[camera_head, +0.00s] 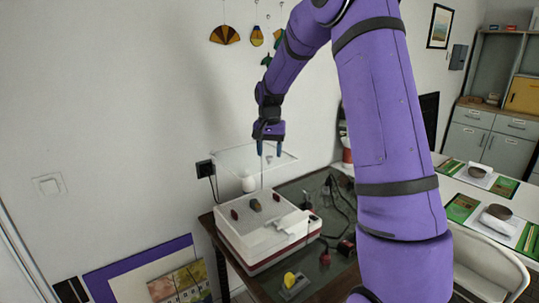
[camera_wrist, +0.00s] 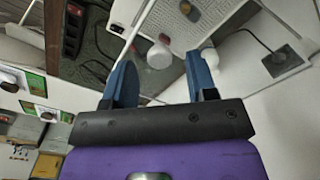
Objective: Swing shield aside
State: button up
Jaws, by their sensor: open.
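The shield (camera_head: 228,158) is a clear flat panel with pale edges, level above the white box-shaped machine (camera_head: 284,235), which has a red band at its base. A thin rod (camera_head: 262,178) stands between the machine top and the panel. My gripper (camera_head: 269,152) points down at the panel in the head view, its blue fingers apart with nothing seen between them. I cannot tell whether they touch the panel. In the wrist view my gripper (camera_wrist: 160,76) is open, and the machine's dotted top (camera_wrist: 210,20) shows beyond it. The panel's outline is hard to follow there.
A white rounded object (camera_head: 248,183) stands behind the machine; a wall socket (camera_head: 205,168) has a cable. A power strip (camera_wrist: 73,28) and cables lie on the dark table. A yellow piece (camera_head: 289,279) sits at the front. A white table (camera_head: 453,187) is right.

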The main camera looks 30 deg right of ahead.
aim_at(256, 173)
jog(key=shift+f, duration=0.75)
jog(key=shift+c, duration=0.4)
grip_shut()
jog(key=s+a+m, duration=0.1)
jog(key=a, duration=0.1)
jog(key=s+a+m, duration=0.1)
jog(key=a, duration=0.1)
jog(key=s+a+m, duration=0.1)
jog(key=a, duration=0.2)
jog(key=shift+m, duration=0.4)
jog(key=w+a+m, duration=0.4)
jog(key=a+m, duration=0.3)
jog(key=a, duration=0.4)
jog(key=w+a+m, duration=0.4)
jog(key=a+m, duration=0.2)
jog(key=a, duration=0.6)
jog(key=shift+w+m, duration=0.2)
jog(key=shift+m, duration=0.2)
